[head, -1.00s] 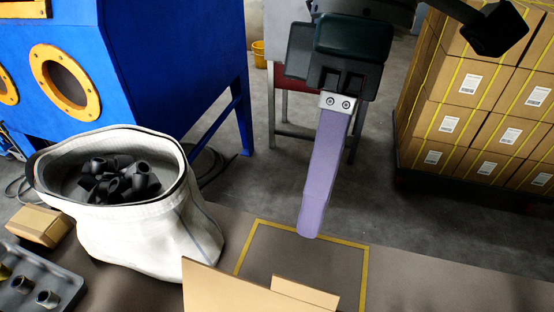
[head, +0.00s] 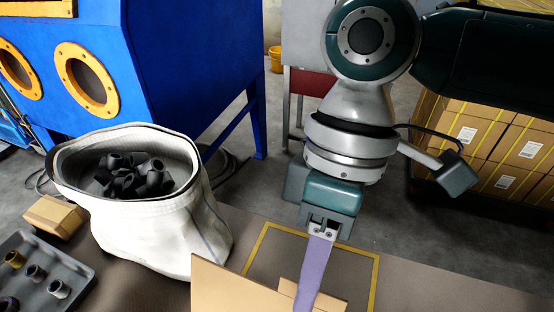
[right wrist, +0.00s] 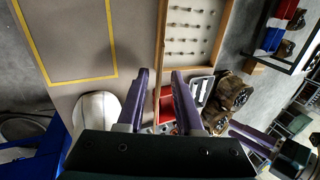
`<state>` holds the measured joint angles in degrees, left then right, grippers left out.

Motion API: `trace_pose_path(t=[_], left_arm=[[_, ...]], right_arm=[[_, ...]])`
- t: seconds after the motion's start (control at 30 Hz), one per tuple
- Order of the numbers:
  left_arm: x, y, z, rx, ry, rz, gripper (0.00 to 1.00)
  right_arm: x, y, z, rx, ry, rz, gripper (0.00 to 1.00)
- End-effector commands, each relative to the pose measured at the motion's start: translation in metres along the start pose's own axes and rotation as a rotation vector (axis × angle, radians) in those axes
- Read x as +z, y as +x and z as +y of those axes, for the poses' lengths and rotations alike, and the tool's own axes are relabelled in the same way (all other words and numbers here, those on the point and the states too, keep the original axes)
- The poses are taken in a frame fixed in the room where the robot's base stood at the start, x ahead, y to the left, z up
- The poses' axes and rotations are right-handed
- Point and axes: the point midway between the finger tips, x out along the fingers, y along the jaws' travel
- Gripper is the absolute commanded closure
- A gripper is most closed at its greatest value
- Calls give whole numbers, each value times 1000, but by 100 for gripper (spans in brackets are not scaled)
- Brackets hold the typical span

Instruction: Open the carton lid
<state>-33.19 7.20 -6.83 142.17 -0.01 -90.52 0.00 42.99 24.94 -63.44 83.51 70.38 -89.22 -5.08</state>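The tan carton shows only in part at the bottom edge of the head view, with a larger cardboard panel (head: 235,290) and a smaller one beside it (head: 290,294). My right gripper (head: 308,285) points down at the smaller panel, its purple finger overlapping it in the picture. In the right wrist view the two purple fingers (right wrist: 160,75) stand apart, and a thin brown edge (right wrist: 161,50) runs between them. I cannot tell whether they touch it. My left gripper (right wrist: 252,135) shows partly at the lower right of the right wrist view; its opening is unclear.
A white sack (head: 165,230) of dark fittings stands left of the carton. A grey tray (head: 75,280) with fittings and a small cardboard box (head: 58,214) lie further left. A yellow-outlined square (head: 372,280) on the table lies behind the carton. A blue cabinet (head: 185,60) stands behind.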

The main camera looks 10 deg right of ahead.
Motion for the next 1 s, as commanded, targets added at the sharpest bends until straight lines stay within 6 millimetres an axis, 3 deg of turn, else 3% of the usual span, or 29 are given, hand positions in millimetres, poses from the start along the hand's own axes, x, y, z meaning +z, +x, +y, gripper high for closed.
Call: trace_pose_path(t=[0.13, 0.43, 1.0], left_arm=[[0, 0, 0, 0, 0, 0, 50], [0, 0, 0, 1, 0, -1, 50], [0, 0, 3, 8, -9, -1, 50]], right_arm=[[0, 0, 0, 0, 0, 0, 66], [0, 0, 0, 0, -1, 0, 100], [0, -1, 0, 0, 0, 0, 100]])
